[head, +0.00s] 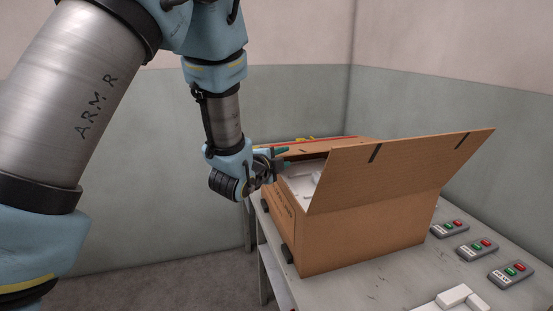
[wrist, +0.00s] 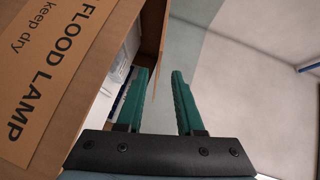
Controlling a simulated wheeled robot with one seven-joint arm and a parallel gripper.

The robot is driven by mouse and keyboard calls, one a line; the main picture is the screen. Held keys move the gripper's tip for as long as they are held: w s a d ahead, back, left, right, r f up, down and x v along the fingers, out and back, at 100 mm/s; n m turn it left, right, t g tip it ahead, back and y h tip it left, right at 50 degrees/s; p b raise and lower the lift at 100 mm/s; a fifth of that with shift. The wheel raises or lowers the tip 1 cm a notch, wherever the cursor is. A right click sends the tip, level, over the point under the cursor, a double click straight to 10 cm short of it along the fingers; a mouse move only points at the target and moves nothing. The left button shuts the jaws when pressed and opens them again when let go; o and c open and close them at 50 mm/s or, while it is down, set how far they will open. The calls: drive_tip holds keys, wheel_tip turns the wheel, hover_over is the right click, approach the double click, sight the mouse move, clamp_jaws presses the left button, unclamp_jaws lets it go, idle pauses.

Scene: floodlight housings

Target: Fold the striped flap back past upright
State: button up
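An open cardboard box (head: 360,235) stands on the grey table. Its near flap (head: 400,165), marked with two short black stripes, stands raised at a slant along the near side. A far flap (head: 345,146) shows behind it, with a dark mark near its left end. White contents (head: 303,180) lie inside, partly hidden by the near flap. My gripper (head: 275,158) is at the box's left end, near the far flap. In the wrist view my gripper (wrist: 162,88) has its two green fingers apart. A brown flap edge (wrist: 154,55) shows ahead, between the fingertips; contact is unclear.
Several grey controllers with red and green buttons (head: 476,249) lie on the table (head: 385,280) right of the box. White blocks (head: 460,298) lie at the front. Red and yellow items (head: 305,139) show behind the box.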

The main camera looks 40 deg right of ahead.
sight(302, 151)
drive_tip(key=shift+s+d+m+h, duration=0.3)
drive_tip(key=shift+s+d+m, duration=0.1)
drive_tip(key=shift+d, duration=0.05)
drive_tip(key=p+x, duration=0.3)
drive_tip(key=x, duration=0.7)
drive_tip(key=shift+d+f+p, duration=0.15)
drive_tip(key=shift+p, duration=0.2)
clamp_jaws()
idle(0.7)
